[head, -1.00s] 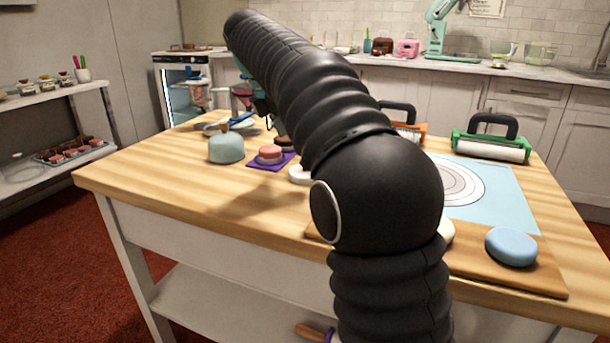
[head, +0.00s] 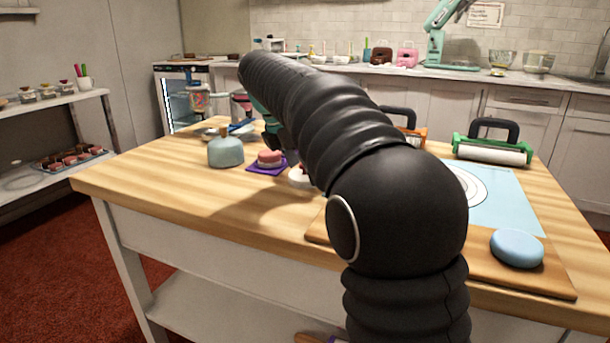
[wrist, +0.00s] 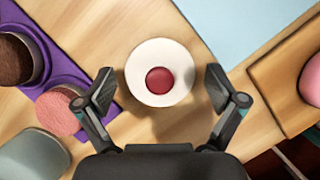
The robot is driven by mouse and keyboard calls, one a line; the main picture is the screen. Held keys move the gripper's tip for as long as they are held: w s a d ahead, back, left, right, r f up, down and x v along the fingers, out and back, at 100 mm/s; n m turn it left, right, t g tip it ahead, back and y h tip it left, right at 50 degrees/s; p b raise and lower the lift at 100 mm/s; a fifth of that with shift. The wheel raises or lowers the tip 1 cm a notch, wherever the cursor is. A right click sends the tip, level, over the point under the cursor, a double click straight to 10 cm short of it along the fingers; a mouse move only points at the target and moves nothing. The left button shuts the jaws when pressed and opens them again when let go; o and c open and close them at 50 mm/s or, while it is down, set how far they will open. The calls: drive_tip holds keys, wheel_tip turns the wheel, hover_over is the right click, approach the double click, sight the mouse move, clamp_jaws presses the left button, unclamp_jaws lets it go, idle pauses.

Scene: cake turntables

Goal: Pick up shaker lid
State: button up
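A white round piece with a dark red round centre (wrist: 160,81) lies on the wooden table in the wrist view; it looks like the shaker lid, though I cannot be sure. In the head view only a white edge of it (head: 299,178) shows beside my arm. My gripper (wrist: 159,84) is open and empty, with one finger left and one right of the white piece, apart from it in the picture. How high the fingers are above the table is hard to tell. In the head view my arm hides most of the gripper.
A purple tray (wrist: 57,78) with round pink and brown cakes lies close on the left. A grey-teal domed thing (head: 225,151) stands beyond it. On the right are a light blue mat (head: 507,196) and a wooden board (wrist: 264,84). A green-framed roller (head: 491,150) stands farther back.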

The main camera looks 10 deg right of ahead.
drive_tip(key=c, duration=0.4)
drive_tip(key=shift+c, duration=0.2)
